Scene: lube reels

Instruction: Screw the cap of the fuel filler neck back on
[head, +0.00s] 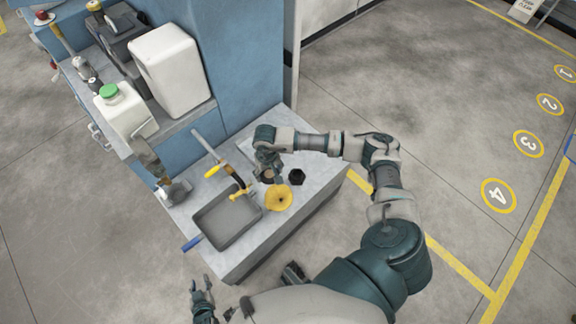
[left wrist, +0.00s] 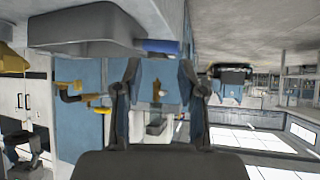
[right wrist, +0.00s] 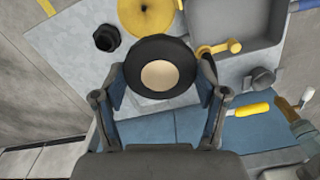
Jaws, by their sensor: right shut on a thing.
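My right gripper (head: 268,172) is over the bench, its fingers on both sides of a black round piece with a tan centre (right wrist: 160,76). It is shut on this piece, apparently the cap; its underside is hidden. A black many-sided knob-like piece (head: 297,177) is on the bench to the right of the gripper; it also shows in the right wrist view (right wrist: 107,38). I cannot tell whether this is the filler neck. My left gripper (head: 202,284) is low in front of the bench, open and empty; its fingers are apart in the left wrist view (left wrist: 162,85).
A yellow funnel-like piece (head: 278,198) sits close to the right gripper. A grey tray (head: 226,222) with a yellow handle (head: 240,194) is to the left. White containers (head: 172,65) stand on a shelf behind. Open floor lies right of the bench.

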